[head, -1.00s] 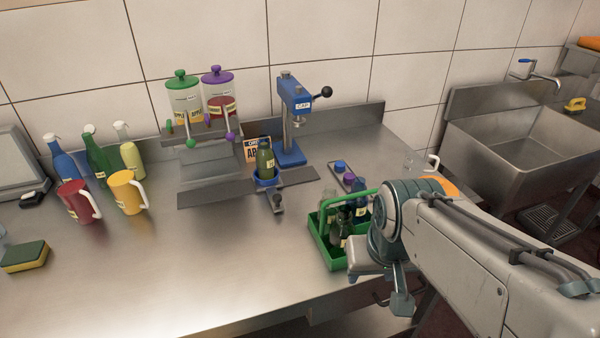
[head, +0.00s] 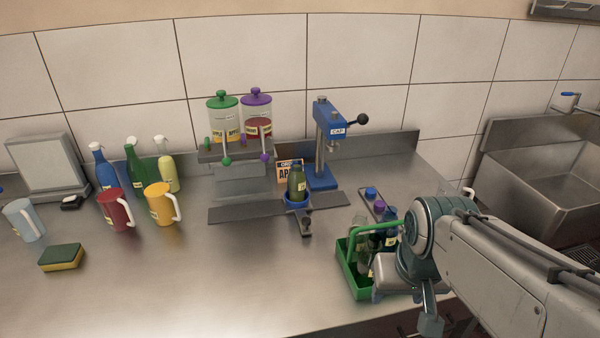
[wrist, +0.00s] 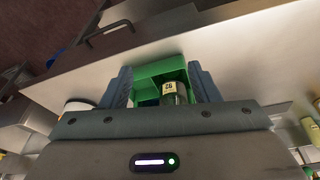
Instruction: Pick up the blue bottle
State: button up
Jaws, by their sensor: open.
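A dark blue bottle (head: 390,228) stands in the green carrier (head: 344,281), partly hidden by other bottles and my arm. A taller blue bottle with a white top (head: 104,172) stands at the back left of the counter. My gripper (wrist: 163,84) is open over the green carrier, its two fingers apart on either side of it in the wrist view. Between them shows a bottle with a pale label (wrist: 172,92), its colour hard to tell. Nothing is seen held.
A green bottle (head: 297,184) stands in a blue holder before the blue cap press (head: 329,128). A small tray with blue and purple caps (head: 379,206) lies behind the carrier. Red and yellow jugs (head: 158,203) stand left. The front middle counter is clear.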

jog(key=w+a+r+n+p, duration=0.2)
jog(key=w+a+r+p, duration=0.15)
jog(key=w+r, duration=0.55)
jog(key=w+a+r+n+p, duration=0.2)
jog(key=w+a+r, duration=0.25)
jog(key=w, duration=0.95)
jog(key=n+g+y+p, duration=0.1)
jog(key=n+g+p, duration=0.1)
jog(key=n+p, duration=0.25)
send_over(296, 161)
jog(key=d, duration=0.1)
jog(key=f, duration=0.1)
jog(key=shift+m+t, duration=0.3)
jog(key=shift+m, duration=0.15)
jog(key=f, duration=0.7)
jog(key=shift+w+a+f, duration=0.15)
jog(key=shift+w+f, duration=0.1)
jog(key=shift+f, duration=0.15)
jog(key=shift+w+a+f+p, duration=0.15)
jog(key=shift+f+p, duration=0.4)
jog(key=shift+f, duration=0.8)
jog(key=shift+w+a+f+p, duration=0.15)
jog(key=shift+f+p, duration=0.4)
jog(key=shift+f, duration=0.8)
jog(key=shift+s, duration=0.1)
grip_shut()
